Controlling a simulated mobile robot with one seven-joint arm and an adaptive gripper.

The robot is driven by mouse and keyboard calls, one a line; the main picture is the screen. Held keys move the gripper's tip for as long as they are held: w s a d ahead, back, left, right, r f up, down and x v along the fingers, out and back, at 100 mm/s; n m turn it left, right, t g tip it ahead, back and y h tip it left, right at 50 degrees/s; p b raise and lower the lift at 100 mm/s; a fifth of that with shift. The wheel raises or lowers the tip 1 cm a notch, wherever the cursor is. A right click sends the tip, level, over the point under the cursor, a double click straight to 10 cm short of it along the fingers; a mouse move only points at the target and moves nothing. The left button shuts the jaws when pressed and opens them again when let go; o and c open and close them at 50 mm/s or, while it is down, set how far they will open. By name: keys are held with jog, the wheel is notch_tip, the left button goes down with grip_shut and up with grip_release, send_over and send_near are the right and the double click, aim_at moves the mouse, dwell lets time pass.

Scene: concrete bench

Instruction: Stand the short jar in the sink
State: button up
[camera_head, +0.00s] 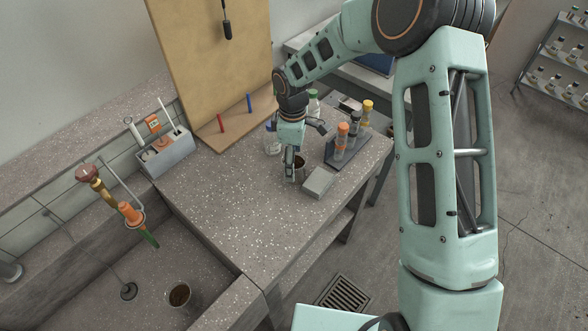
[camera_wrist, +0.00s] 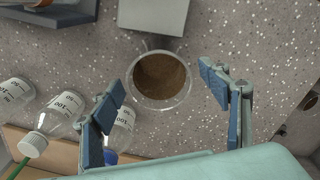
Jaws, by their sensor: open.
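A short clear jar (camera_wrist: 160,76) with brown contents stands upright on the speckled bench in the wrist view, between my spread fingers. In the head view this jar (camera_head: 299,162) is partly hidden by my gripper (camera_head: 293,172). My gripper is open, pointing down over the bench; its fingertips also show in the wrist view (camera_wrist: 163,80), one on each side of the jar with gaps. How far the tips are above or around the jar is hard to tell. The sink (camera_head: 150,270) is at the lower left. A similar jar with brown contents (camera_head: 179,295) stands in it.
A grey block (camera_head: 319,182) is close beside the jar. A rack with orange, black and yellow capped tubes (camera_head: 341,145) stands to the right. The tap (camera_head: 120,205) overhangs the sink. The bench between is clear.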

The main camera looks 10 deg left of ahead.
jog(key=shift+c, duration=0.7)
grip_shut()
